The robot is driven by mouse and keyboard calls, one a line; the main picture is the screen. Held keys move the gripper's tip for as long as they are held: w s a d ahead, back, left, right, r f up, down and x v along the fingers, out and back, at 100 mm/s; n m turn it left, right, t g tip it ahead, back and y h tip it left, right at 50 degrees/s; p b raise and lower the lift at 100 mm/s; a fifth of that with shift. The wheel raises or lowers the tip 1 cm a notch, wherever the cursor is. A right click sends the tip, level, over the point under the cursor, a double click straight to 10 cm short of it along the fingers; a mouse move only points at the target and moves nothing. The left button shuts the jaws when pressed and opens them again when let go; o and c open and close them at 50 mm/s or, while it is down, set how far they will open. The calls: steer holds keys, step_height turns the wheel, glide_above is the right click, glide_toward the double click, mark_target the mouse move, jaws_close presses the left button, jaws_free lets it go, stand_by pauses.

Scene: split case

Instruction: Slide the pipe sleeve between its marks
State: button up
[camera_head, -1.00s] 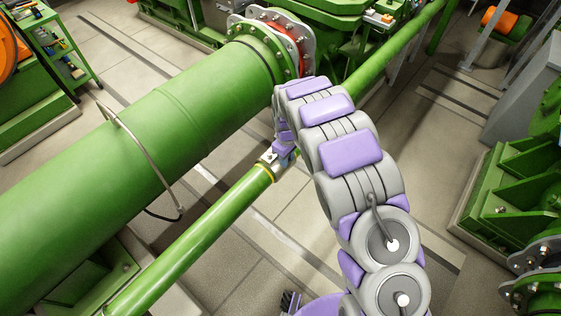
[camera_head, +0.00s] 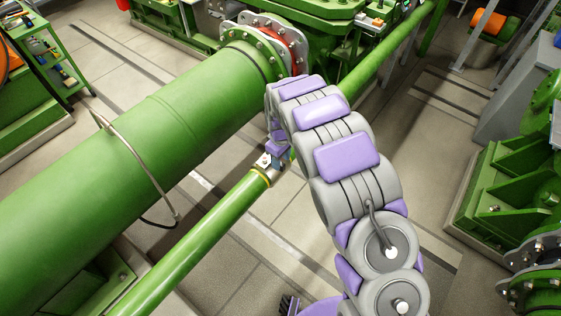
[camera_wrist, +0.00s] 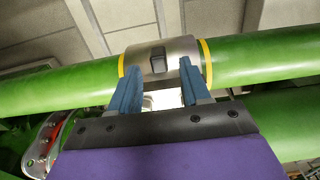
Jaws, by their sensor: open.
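The pipe sleeve (camera_wrist: 174,56) is a silver metal band around the thin green pipe (camera_wrist: 263,58) in the wrist view, with a dark raised block on its face. Yellow rings (camera_wrist: 121,65) mark the pipe at its left edge and close to its right edge. My gripper (camera_wrist: 156,80) is open, its two blue fingers pointing at the sleeve with a gap between them, near its lower edge. Whether the fingers touch it is unclear. In the head view a bit of the sleeve (camera_head: 263,161) shows beside one yellow ring (camera_head: 261,176); my arm hides the rest.
A large green pipe (camera_head: 120,165) with a bolted flange runs alongside on the left. A bent metal rod (camera_head: 140,168) stands against it. Green machinery (camera_head: 510,190) is on the right. Floor is clear between.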

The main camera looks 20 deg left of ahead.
mark_target(284, 160)
step_height(284, 160, up, 15)
steer(key=p, duration=0.1)
steer(key=shift+f+p, duration=0.2)
steer(key=shift+p, duration=0.2)
steer(key=shift+c, duration=0.5)
